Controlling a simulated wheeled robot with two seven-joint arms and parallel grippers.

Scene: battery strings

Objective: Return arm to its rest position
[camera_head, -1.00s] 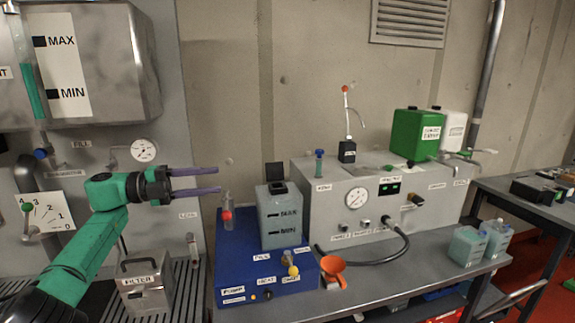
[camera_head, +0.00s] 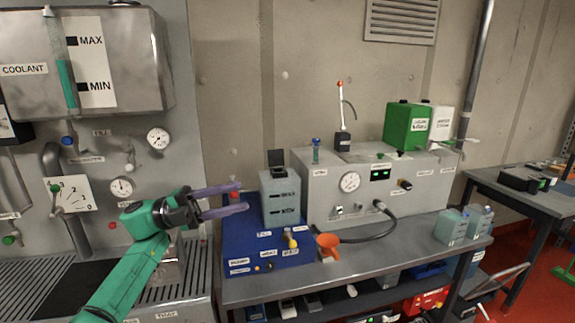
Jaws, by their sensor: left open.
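My left gripper (camera_head: 222,201), on a green arm, comes in from the lower left in the head view. Its two purple fingers are spread apart with nothing between them, and they point right. My right gripper is out of view.
A grey machine (camera_head: 330,190) with a gauge and hose stands on the metal bench (camera_head: 400,245). An orange funnel (camera_head: 328,246) sits at the blue unit's right. A coolant tank (camera_head: 130,60) hangs on the left wall. Two bottles (camera_head: 462,226) stand at the bench's right.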

